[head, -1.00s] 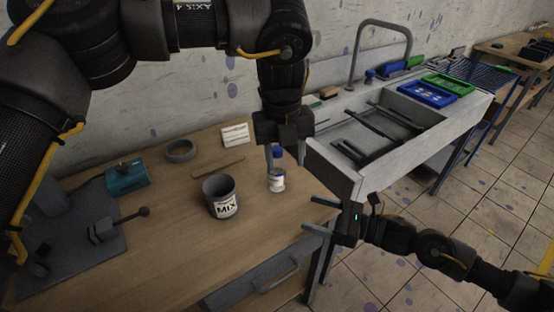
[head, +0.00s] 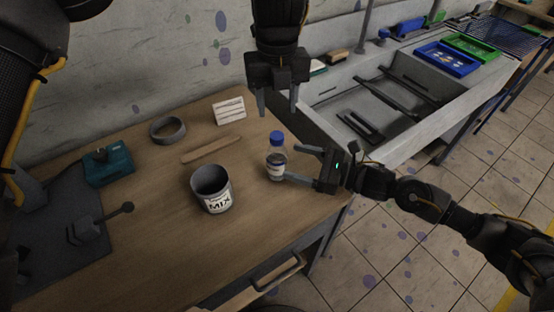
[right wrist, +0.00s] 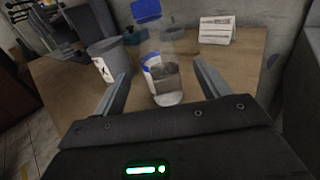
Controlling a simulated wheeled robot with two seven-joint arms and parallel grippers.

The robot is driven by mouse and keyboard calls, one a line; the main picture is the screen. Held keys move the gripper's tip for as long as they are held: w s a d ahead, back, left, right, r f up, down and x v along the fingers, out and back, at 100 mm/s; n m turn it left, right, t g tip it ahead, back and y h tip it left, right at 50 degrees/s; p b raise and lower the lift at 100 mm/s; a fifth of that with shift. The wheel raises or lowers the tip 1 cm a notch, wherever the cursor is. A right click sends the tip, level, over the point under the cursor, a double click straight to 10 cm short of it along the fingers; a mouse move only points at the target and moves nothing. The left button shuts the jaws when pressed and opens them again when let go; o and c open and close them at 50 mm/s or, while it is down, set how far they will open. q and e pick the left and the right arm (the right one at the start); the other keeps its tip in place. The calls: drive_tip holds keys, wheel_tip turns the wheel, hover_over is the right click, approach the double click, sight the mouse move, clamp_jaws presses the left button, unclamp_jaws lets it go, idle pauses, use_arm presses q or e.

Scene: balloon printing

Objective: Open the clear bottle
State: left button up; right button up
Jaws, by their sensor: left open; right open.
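The clear bottle (head: 276,160) stands upright on the wooden table, with a blue cap (head: 277,138) on top and a white and blue label. In the right wrist view the bottle (right wrist: 165,82) shows between the two fingers. My right gripper (head: 300,164) is open, its fingers reaching toward the bottle from the right, low beside its body; whether they touch it I cannot tell. My left gripper (head: 279,110) is open and empty, pointing down above the blue cap with a gap between.
A grey MIX cup (head: 212,190) stands left of the bottle. A wooden stick (head: 211,150), a grey ring (head: 167,129) and a white card (head: 229,111) lie or stand behind. A grey sink (head: 400,100) adjoins at right. The table's front is clear.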

sight(286, 159)
drive_tip(key=x, duration=0.6)
drive_tip(key=shift+w+a, duration=0.1)
drive_tip(key=shift+a, duration=0.05)
